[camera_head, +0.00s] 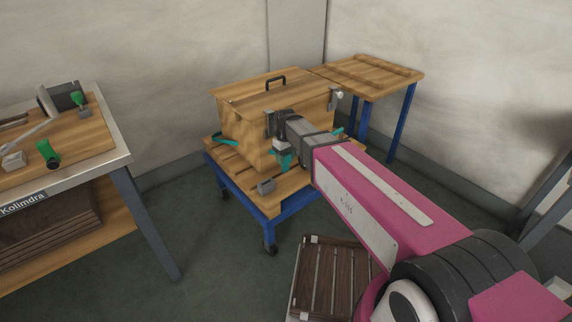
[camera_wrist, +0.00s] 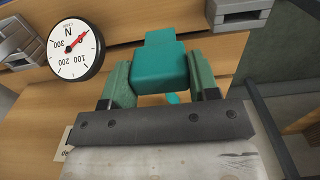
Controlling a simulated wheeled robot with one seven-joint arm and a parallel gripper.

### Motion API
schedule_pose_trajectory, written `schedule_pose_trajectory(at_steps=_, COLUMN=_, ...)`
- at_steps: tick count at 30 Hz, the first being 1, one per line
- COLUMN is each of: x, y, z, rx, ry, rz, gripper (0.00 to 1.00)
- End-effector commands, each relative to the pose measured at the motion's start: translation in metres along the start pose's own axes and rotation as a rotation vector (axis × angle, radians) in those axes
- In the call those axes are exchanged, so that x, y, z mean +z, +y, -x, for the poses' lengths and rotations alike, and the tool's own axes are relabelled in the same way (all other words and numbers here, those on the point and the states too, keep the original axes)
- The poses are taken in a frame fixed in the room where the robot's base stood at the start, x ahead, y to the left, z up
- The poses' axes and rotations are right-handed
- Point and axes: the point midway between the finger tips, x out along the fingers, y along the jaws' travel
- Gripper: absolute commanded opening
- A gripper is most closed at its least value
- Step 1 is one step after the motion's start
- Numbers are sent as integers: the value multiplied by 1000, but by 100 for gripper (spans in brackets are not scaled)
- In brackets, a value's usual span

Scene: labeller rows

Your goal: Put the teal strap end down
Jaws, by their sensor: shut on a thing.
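My gripper (camera_wrist: 160,74) is shut on a teal strap end (camera_wrist: 160,60), a blocky piece between the two green-grey fingers in the wrist view. In the head view my gripper (camera_head: 284,148) is at the front of a wooden box (camera_head: 243,128), with teal (camera_head: 285,162) showing just below it. The wood face lies behind the strap end in the wrist view; I cannot tell whether they touch. Other teal pieces show at the box's left (camera_head: 223,138) and right (camera_head: 338,132). My arm hides part of the box's right side.
The box stands on a slatted wooden deck (camera_head: 228,172) on a blue wheeled cart (camera_head: 285,207). A round gauge (camera_wrist: 75,49) is beside my gripper. A slatted dark wood piece (camera_head: 325,275) lies on the floor.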

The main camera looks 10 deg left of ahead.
Motion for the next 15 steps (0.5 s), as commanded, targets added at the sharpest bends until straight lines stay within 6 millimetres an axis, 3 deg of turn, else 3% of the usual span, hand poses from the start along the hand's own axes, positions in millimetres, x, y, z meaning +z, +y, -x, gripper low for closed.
schedule_pose_trajectory(at_steps=8, x=-4, y=7, z=-13, rx=0, ry=-1, rz=0, gripper=26)
schedule_pose_trajectory(at_steps=15, x=-4, y=7, z=-42, rx=0, ry=-1, rz=0, gripper=26)
